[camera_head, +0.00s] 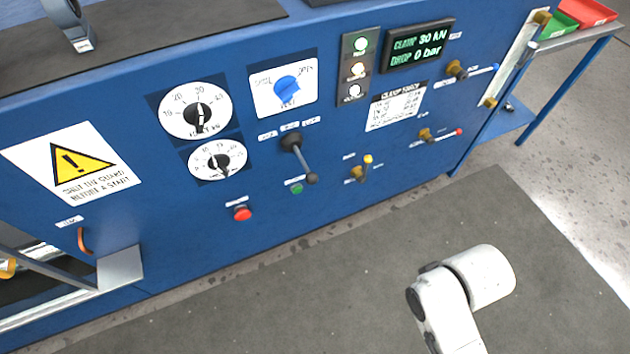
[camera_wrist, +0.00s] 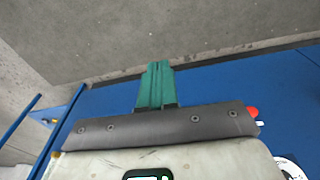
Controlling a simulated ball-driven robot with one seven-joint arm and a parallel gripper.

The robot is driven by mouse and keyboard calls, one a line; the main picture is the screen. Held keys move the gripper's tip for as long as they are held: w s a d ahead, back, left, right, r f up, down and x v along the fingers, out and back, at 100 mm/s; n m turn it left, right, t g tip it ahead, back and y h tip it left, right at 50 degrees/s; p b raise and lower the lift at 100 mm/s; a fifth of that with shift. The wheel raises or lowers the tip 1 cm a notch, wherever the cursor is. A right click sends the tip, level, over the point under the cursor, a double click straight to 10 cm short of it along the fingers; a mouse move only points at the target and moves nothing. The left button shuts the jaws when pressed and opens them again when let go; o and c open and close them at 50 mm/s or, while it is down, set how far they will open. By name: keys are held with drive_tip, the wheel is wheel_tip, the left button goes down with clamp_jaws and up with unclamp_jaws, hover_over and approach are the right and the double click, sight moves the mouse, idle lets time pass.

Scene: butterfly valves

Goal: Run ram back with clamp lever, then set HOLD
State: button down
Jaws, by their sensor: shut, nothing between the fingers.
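The clamp lever (camera_head: 302,160) is on the blue front panel in the head view, below three small labels. Its dark rod slants down and right from a black hub to a dark ball end. The labels are too small to read surely. The head view shows only part of my white arm, well to the right of the lever. The lever is not visible in the wrist view.
Close around the lever are a red button (camera_head: 242,213), a green button (camera_head: 297,188), a blue selector (camera_head: 287,88) and a brass valve with a yellow handle (camera_head: 360,170). Two dials (camera_head: 196,109) are at left. Brass valves (camera_head: 457,70) are at right.

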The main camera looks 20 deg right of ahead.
drive_tip(key=c, duration=1.8)
unclamp_jaws()
drive_tip(key=shift+o, duration=0.6)
drive_tip(key=shift+w+d+f, duration=0.1)
drive_tip(key=shift+w, duration=0.1)
drive_tip(key=o, duration=0.6)
drive_tip(key=w+d+f+m+t+h+b, duration=0.1)
drive_tip(key=w+d+f+m+t+h, duration=0.1)
drive_tip(key=w, duration=0.6)
drive_tip(key=shift+w+d+t+b, duration=0.4)
drive_tip(key=shift+d+t, duration=0.2)
drive_tip(key=shift+t, duration=0.6)
drive_tip(key=o, duration=0.3)
drive_tip(key=w+r+m+t+h+b, duration=0.1)
drive_tip(key=w+t, duration=0.3)
drive_tip(key=w, duration=0.3)
drive_tip(key=shift+w+d+t, duration=0.15)
drive_tip(key=shift+w+t, duration=0.1)
drive_tip(key=shift+t, duration=0.15)
drive_tip(key=n+t+y+b, duration=0.3)
drive_tip(key=n+t+y, duration=0.1)
drive_tip(key=t+y, duration=0.3)
approach(316, 183)
drive_tip(key=w, duration=0.1)
drive_tip(key=shift+y, duration=0.3)
drive_tip(key=x, duration=1.1)
drive_tip(key=shift+d, duration=0.1)
clamp_jaws()
